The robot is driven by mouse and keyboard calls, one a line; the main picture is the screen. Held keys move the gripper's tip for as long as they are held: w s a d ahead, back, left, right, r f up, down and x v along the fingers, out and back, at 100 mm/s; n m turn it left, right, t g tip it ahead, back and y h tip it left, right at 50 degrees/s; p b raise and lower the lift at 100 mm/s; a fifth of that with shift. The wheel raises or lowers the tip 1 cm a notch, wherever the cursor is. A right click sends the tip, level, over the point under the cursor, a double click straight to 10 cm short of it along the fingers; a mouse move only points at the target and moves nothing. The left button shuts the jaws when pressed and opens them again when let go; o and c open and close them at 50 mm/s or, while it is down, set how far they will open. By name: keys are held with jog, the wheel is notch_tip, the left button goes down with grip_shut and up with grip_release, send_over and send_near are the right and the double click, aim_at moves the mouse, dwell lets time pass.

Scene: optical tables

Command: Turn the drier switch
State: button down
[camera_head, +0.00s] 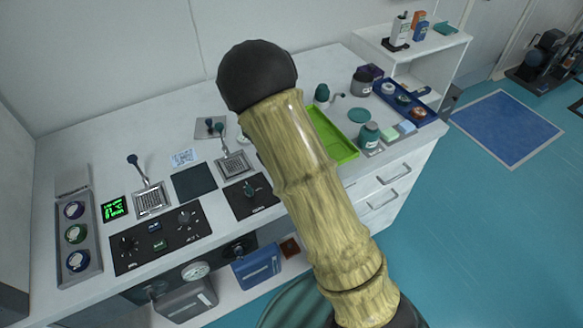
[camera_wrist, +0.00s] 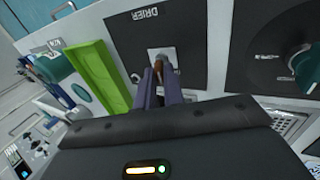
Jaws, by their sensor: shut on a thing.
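The drier panel (camera_wrist: 195,30) is a dark plate lettered "DRIER" in the wrist view. It has a small light-grey plate (camera_wrist: 166,53) with the brownish drier switch (camera_wrist: 157,67) standing on it. My gripper (camera_wrist: 159,77) has its two purple-grey fingers close together around the switch, shut on it. The fingers partly cover the switch, so its exact angle is hard to tell. In the head view, my arm hides the gripper and the drier switch.
A black panel with a teal knob (camera_wrist: 301,62) lies to the right of the drier panel. A green tray (camera_wrist: 97,76) is close on the left. In the head view, more panels, bottles and a blue tray (camera_head: 433,114) stand on the white bench.

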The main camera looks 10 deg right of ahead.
jog(key=shift+a+f+h+b, duration=0.25)
jog(key=shift+h+b, duration=0.25)
jog(key=shift+b, duration=0.15)
jog(key=shift+s+r+t, duration=0.1)
jog(key=shift+t, duration=0.2)
jog(key=c, duration=1.5)
grip_release()
jog(key=b+v, duration=0.1)
jog(key=v, duration=1.6)
jog(key=shift+a, duration=0.3)
jog(key=shift+d, duration=0.1)
